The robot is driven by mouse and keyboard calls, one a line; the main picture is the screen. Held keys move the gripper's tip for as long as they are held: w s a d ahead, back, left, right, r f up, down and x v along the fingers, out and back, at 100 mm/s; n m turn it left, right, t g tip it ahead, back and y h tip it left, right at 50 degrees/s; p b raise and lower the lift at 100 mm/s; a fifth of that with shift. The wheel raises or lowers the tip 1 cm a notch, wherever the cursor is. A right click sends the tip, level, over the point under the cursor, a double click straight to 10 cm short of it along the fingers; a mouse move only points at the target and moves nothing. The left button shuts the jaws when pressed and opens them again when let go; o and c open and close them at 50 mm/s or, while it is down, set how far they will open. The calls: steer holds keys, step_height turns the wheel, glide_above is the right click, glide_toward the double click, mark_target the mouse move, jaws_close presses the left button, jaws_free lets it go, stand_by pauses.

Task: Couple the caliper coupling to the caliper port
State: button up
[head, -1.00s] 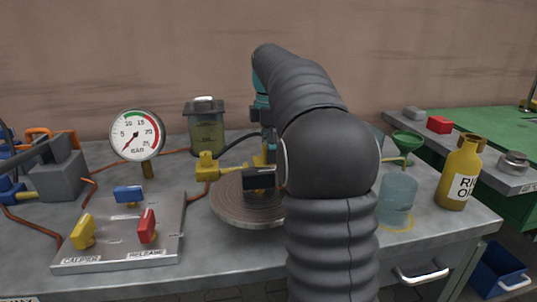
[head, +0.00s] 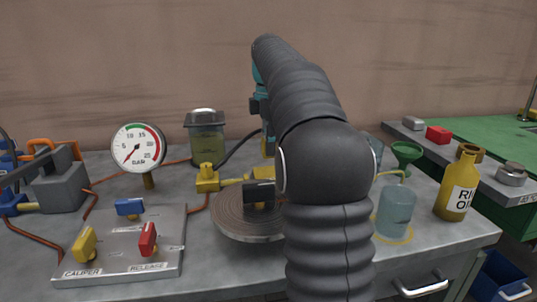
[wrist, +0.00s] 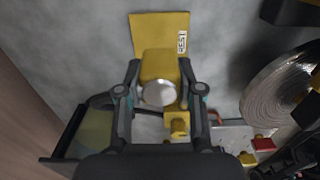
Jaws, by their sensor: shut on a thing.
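My gripper (wrist: 159,68) is shut on a yellow block-shaped coupling (wrist: 158,62) with a round silvery end face. The coupling lies over a yellow plate marked REST (wrist: 160,28) in the wrist view; whether they touch I cannot tell. In the head view my arm hides most of the gripper. A yellow fitting (head: 207,178) stands at the end of a copper pipe, left of the disc. A yellow fitting (wrist: 178,122) also shows close to the right finger in the wrist view. I cannot tell for sure which fitting is the caliper port.
A brake disc (head: 232,222) with a dark block on it lies in front. A panel with coloured levers (head: 120,255), a gauge (head: 138,148) and a fluid reservoir (head: 207,145) stand left. A beaker (head: 396,212) and yellow bottle (head: 459,190) stand right.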

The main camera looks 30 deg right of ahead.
step_height(320, 180, up, 5)
steer(key=shift+p, duration=0.35)
steer(key=shift+a, duration=0.1)
steer(key=s+a+r+n, duration=0.1)
steer(key=s+a+r, duration=0.3)
steer(key=s+a, duration=0.2)
steer(key=s+a+r+n, duration=0.2)
steer(key=s+a+r, duration=0.2)
steer(key=a, duration=0.6)
steer(key=s, duration=0.2)
steer(key=shift+s+a+r, duration=0.2)
steer(key=shift+s+r, duration=0.1)
steer(key=shift+r, duration=0.05)
